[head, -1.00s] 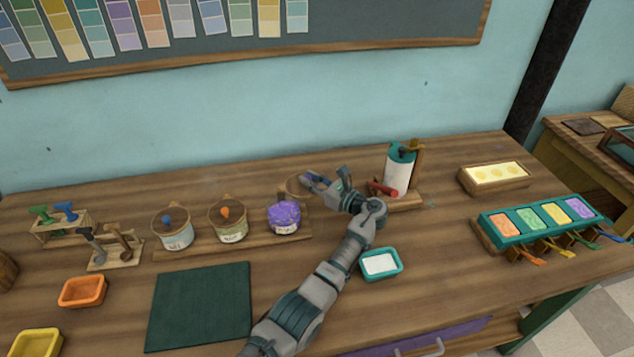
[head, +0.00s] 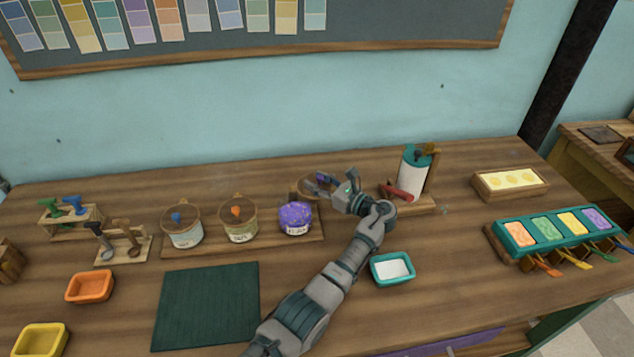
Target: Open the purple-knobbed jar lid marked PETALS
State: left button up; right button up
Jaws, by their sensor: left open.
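The purple jar (head: 295,219) stands at the right end of a row of three jars, with a pale label on its front and purple contents showing at its top. Its round wooden lid (head: 306,189) stands tilted back behind the jar's mouth, partly hidden by my gripper. A small purple spot, likely the knob (head: 321,178), shows by the fingers. My left gripper (head: 318,186) is open at the lid, just behind and right of the jar. Whether the fingers touch the lid or knob I cannot tell. The label is too small to read. My right gripper is out of view.
A teal dish (head: 392,268) sits right of my forearm. A roll stand (head: 412,175) is close behind my wrist. A dark green mat (head: 206,305) lies in front.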

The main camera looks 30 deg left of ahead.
pick_arm(q)
jog(key=shift+w+d+r, duration=0.1)
jog(key=shift+d+r, duration=0.2)
jog(key=shift+d, duration=0.45)
jog(key=s+d, duration=0.1)
jog(key=d, duration=1.1)
